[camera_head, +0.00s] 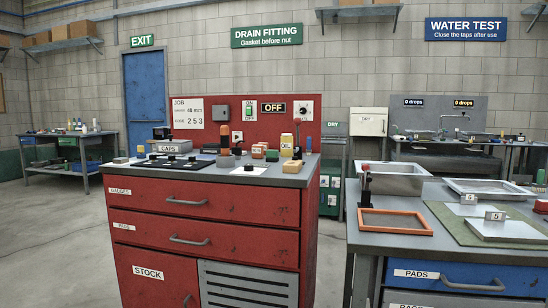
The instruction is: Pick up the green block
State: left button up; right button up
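A small green block (271,155) sits on the top of the red cabinet (210,222), toward its right end. It stands beside a block with red and yellow parts (258,151). A yellow bottle marked OIL (287,146) is just to its right. The green block is small in this view, so its exact shape and any contact with its neighbours are hard to tell. Neither of my grippers shows in the head view.
A flat yellow piece (292,166) lies at the cabinet's right front edge, and a dark tray (172,162) lies on the left. A bench with an orange frame (395,221) and a metal basin (398,180) stands right. Open floor (50,240) lies left.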

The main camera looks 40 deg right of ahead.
aim_at(272, 155)
jog(key=i+j+z, duration=0.25)
jog(key=i+j, duration=0.15)
jog(key=i+j+z, duration=0.25)
jog(key=j, duration=0.25)
jog(key=i, duration=0.1)
